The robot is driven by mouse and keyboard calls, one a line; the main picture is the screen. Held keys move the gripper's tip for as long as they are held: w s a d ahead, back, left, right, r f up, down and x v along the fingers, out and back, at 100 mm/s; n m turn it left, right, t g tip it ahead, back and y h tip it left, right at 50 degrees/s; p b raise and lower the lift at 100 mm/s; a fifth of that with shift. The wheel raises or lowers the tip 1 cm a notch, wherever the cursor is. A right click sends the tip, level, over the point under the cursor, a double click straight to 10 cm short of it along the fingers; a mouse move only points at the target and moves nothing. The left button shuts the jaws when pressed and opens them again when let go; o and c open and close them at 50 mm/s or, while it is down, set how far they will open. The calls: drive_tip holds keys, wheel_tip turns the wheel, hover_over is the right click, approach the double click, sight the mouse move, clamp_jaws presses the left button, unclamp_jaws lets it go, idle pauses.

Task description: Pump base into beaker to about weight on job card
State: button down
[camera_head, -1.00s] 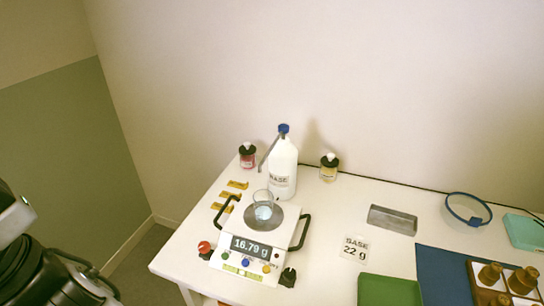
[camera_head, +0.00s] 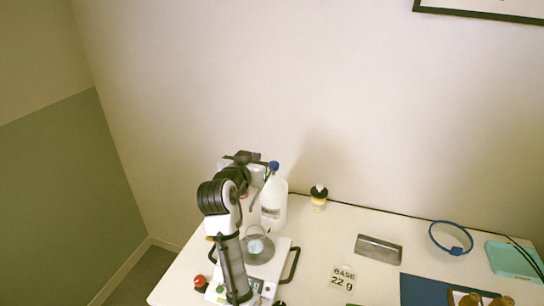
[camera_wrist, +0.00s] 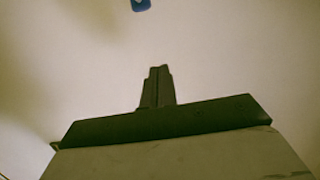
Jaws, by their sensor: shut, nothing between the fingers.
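The white base bottle (camera_head: 273,212) stands upright behind the scale, with a blue pump head (camera_head: 273,165) on top. A clear glass beaker (camera_head: 257,247) with pale liquid stands on the pan of the white scale (camera_head: 283,256). My arm covers most of the scale's readout, so I cannot read it.
A small yellow-labelled bottle (camera_head: 319,197) stands right of the base bottle. A red knob (camera_head: 200,282) is at the scale's left. A grey metal block (camera_head: 378,249), blue ring (camera_head: 451,238), teal pad (camera_head: 512,260) and blue mat (camera_head: 430,292) lie to the right.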

drive_tip(key=shift+d+f+g, duration=0.3)
drive_tip(key=shift+d+f, duration=0.05)
drive_tip(key=shift+d, duration=0.35)
hover_over(271, 170)
wheel_tip(271, 170, down, 2)
drive_tip(key=shift+s+f, duration=0.15)
drive_tip(key=f, duration=0.2)
drive_tip(key=f+b, duration=0.1)
drive_tip(key=shift+w+f, duration=0.25)
drive_tip(key=shift+f, duration=0.4)
